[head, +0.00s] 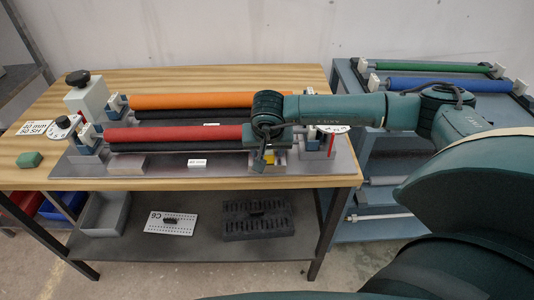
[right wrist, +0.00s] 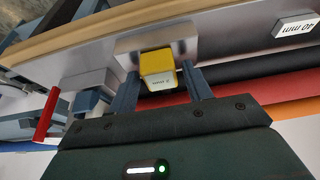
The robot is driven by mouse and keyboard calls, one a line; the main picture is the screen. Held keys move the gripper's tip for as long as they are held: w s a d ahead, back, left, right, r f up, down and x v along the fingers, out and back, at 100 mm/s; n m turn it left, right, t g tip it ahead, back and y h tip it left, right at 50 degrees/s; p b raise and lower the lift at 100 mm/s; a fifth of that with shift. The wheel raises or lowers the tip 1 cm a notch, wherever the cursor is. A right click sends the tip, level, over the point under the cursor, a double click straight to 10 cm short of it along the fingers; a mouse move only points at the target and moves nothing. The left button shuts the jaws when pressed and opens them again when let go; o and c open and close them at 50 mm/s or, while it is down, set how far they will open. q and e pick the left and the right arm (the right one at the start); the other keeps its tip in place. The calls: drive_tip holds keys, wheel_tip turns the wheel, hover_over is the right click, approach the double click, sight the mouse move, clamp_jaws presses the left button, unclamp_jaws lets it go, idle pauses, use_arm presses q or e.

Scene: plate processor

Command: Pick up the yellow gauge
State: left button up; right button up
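The yellow gauge (right wrist: 157,66) is a small block with a white printed label on its face. In the right wrist view it stands by a metal block on the plate of the machine. My right gripper (right wrist: 160,74) has one finger on each side of it, with a narrow gap at each finger, so it looks open. In the head view my right gripper (head: 268,160) points down at the front right of the machine and mostly covers the gauge; only a bit of yellow shows. My left gripper is not in view.
Red (head: 175,133) and orange (head: 190,101) rollers lie just behind the gripper on the wooden table (head: 40,108). A white "40 mm" label block (right wrist: 296,24) is on the plate. A green block (head: 29,160) lies at the left. A blue cart (head: 375,231) stands right.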

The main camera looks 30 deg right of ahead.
sight(266, 152)
drive_tip(key=c, duration=0.8)
drive_tip(key=shift+r, duration=0.1)
drive_tip(key=shift+c, duration=0.2)
wheel_tip(266, 152, up, 10)
drive_tip(key=b, duration=0.1)
